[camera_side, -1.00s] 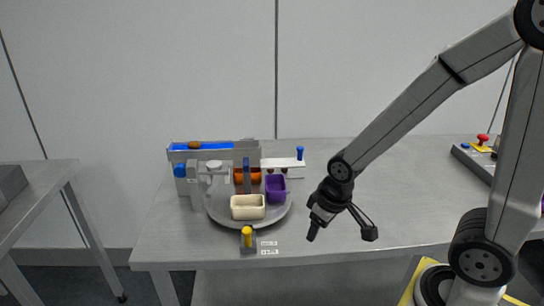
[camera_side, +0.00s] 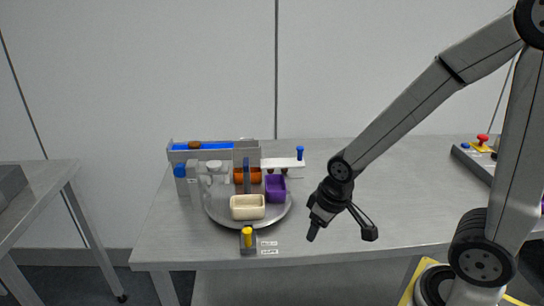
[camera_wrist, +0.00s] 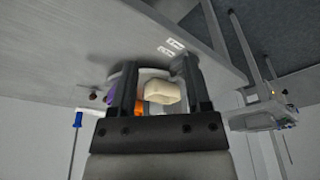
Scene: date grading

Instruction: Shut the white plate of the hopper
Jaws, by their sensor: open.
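The hopper (camera_side: 246,152) is a grey trough with a blue inside, at the back left of the table in the side view. Its white plate (camera_side: 280,162) sticks out from its right end, with an upright blue knob (camera_side: 300,153) at the outer end. The blue knob also shows at the left of the wrist view (camera_wrist: 78,119). My gripper (camera_side: 313,232) hangs to the right of the turntable and in front of the plate, apart from both. It is open, and nothing shows held between its fingers in the wrist view (camera_wrist: 157,68).
A round grey turntable (camera_side: 223,217) carries a cream bowl (camera_side: 247,207), a purple bowl (camera_side: 275,188) and an orange bowl (camera_side: 254,176). A yellow-topped lever (camera_side: 247,237) stands at the front edge. A control box (camera_side: 473,160) sits far right. The table between is clear.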

